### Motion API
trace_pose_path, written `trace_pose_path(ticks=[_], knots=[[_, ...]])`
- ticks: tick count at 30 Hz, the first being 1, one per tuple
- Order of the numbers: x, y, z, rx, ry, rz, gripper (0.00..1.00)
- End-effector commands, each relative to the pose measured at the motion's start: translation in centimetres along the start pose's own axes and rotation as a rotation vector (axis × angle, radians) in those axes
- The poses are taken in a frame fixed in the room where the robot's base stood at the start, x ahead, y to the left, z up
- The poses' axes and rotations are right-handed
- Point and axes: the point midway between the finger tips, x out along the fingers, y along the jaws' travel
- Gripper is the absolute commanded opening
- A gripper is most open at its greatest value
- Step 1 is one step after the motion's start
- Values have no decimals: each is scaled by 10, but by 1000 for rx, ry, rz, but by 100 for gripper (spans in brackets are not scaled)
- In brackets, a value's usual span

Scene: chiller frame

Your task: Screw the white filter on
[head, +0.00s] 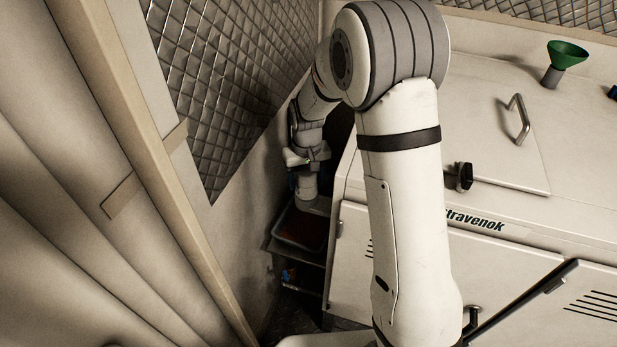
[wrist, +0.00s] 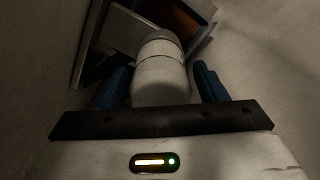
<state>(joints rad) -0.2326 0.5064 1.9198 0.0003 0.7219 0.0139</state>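The white filter (wrist: 160,72) is a white cylinder with a thin band near its far end.
The quilted wall (head: 225,90) is close on the left, the white machine cabinet (head: 480,250) on the right. The gap is narrow.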

Motion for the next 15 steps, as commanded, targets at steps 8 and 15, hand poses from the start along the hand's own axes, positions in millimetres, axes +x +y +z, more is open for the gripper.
trace_pose_path(ticks=[8,15], knots=[[0,0,-1,-2,4,0,73],[0,1,-2,-203,6,1,73]])
